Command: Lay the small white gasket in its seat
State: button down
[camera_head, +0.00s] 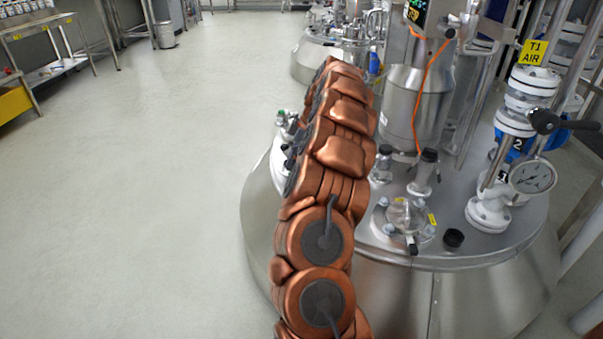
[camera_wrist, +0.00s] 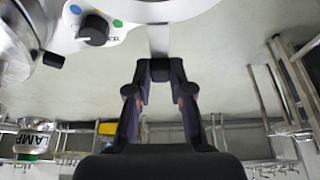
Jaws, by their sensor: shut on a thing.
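In the head view my copper arm hides my gripper and part of the vessel lid (camera_head: 505,235).
Open floor (camera_head: 150,180) lies left.

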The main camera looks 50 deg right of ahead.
jog(key=shift+s+d+f+b, duration=0.2)
jog(key=shift+s+d+f, duration=0.05)
jog(key=shift+s+d, duration=0.25)
jog(key=shift+s+d+f+b, duration=0.2)
jog(key=shift+s+d, duration=0.2)
jog(key=shift+s, duration=0.1)
jog(key=shift+f+b, duration=1.2)
jog(key=shift+f, duration=2.35)
jog(key=shift+s, duration=0.1)
jog(key=c, duration=1)
grip_release()
jog(key=shift+o, duration=0.2)
jog(key=shift+r, duration=0.1)
